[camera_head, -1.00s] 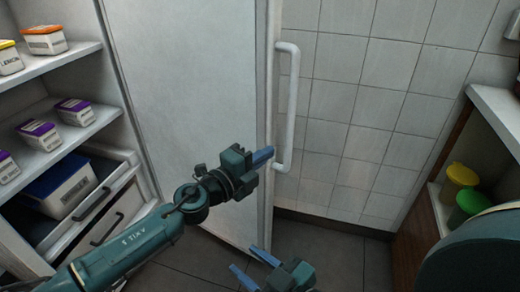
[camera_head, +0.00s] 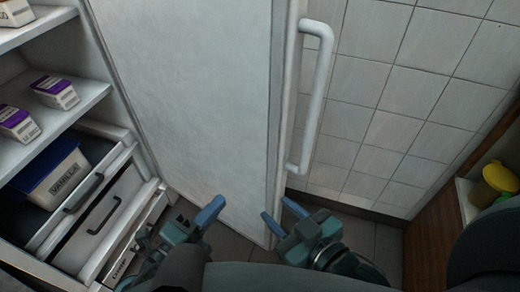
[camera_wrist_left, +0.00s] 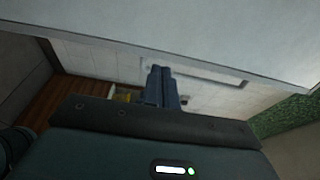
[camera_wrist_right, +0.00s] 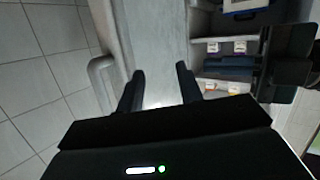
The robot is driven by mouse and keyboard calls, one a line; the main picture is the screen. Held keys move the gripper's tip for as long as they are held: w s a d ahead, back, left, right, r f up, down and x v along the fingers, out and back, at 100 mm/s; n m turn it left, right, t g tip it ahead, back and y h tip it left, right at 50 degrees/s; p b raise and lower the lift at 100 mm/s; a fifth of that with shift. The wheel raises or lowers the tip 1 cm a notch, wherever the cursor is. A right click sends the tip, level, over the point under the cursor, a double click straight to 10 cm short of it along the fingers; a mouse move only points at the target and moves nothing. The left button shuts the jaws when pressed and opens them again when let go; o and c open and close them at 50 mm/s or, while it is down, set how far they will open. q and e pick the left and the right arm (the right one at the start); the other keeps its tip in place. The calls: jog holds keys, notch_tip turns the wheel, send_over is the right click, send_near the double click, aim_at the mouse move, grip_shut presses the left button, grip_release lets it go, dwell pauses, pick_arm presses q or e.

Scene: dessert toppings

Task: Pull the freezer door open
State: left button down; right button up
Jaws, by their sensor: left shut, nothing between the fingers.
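The freezer door (camera_head: 190,90) stands wide open, with the shelves inside the freezer showing to its left. Its white bar handle (camera_head: 318,100) is on the right side of the door's edge, and neither gripper holds it. The handle also shows in the right wrist view (camera_wrist_right: 100,72), left of the fingers. My left gripper (camera_head: 218,202) is shut and empty, low in front of the door's inner face. Its closed fingers show in the left wrist view (camera_wrist_left: 161,72). My right gripper (camera_head: 276,208) is open and empty below the handle, near the door's lower edge.
A blue-lidded tub (camera_head: 60,175) sits in the upper drawer. A tiled wall (camera_head: 400,90) is behind the handle. A wooden cabinet (camera_head: 440,210) with a yellow container (camera_head: 497,180) is at right.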

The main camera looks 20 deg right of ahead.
aim_at(262, 154)
pick_arm(q)
jog(key=p+x, duration=0.1)
jog(key=x, duration=1.2)
jog(key=shift+w+d+p, duration=0.1)
jog(key=shift+d+p, duration=0.15)
jog(key=shift+p, duration=0.05)
pick_arm(e)
jog(key=shift+s+r+m+g, duration=0.15)
jog(key=shift+s+m+g, duration=0.15)
jog(key=shift+s+g, duration=0.3)
jog(key=shift+d, duration=0.1)
